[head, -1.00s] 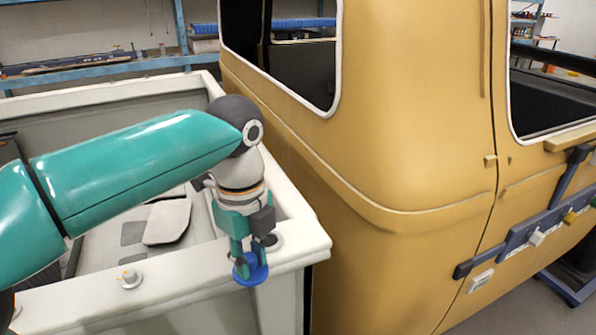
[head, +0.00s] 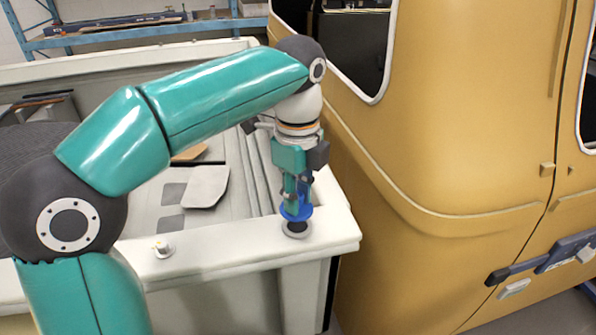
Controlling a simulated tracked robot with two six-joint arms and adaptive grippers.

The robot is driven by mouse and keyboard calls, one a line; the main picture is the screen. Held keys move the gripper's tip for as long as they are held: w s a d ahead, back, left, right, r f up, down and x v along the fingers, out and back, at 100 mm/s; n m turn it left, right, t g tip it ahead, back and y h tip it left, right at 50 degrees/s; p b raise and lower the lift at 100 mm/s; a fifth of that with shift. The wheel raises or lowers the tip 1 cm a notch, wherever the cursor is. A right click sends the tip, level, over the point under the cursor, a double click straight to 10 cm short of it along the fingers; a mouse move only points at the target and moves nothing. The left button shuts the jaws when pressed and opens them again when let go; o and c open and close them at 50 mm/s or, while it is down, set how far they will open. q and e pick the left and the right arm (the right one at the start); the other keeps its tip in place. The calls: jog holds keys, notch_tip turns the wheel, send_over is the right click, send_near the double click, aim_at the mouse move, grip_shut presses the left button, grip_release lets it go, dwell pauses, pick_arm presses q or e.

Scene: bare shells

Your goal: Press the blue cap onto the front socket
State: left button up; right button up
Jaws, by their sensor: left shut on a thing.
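My left gripper (head: 297,196) points down and is shut on the blue cap (head: 296,213). The cap is a round blue disc at the fingertips. Below it, on the white rim of the open shell, is a dark round socket (head: 297,229) with a grey ring. The cap sits just above the socket's back part in the picture; I cannot tell whether they touch. The fingers hide part of the cap. My right gripper is not in view.
The white open shell (head: 220,258) has grey panels inside it. A tan cab body (head: 450,130) stands close on the right, with a dark bar (head: 540,258) on its side. A blue shelf (head: 150,32) is at the back.

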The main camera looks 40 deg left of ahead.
aim_at(298, 226)
pick_arm(q)
jog(key=shift+w+a+r+n, duration=0.4)
jog(key=shift+w+r, duration=0.2)
jog(key=shift+r, duration=0.05)
jog(key=shift+w+a, duration=0.1)
jog(key=shift+f+b, duration=0.45)
jog(key=shift+f, duration=0.05)
notch_tip(298, 226, down, 4)
jog(key=b, duration=0.4)
jog(key=shift+r, duration=0.2)
jog(key=shift+f+b, duration=0.55)
jog(key=shift+f, duration=0.35)
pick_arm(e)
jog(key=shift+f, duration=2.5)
pick_arm(q)
jog(key=shift+r+p, duration=0.15)
jog(key=shift+p, duration=0.4)
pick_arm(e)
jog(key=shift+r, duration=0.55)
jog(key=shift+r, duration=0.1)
pick_arm(q)
jog(key=shift+p, duration=0.35)
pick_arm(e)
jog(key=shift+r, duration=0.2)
pick_arm(q)
jog(key=shift+f, duration=0.2)
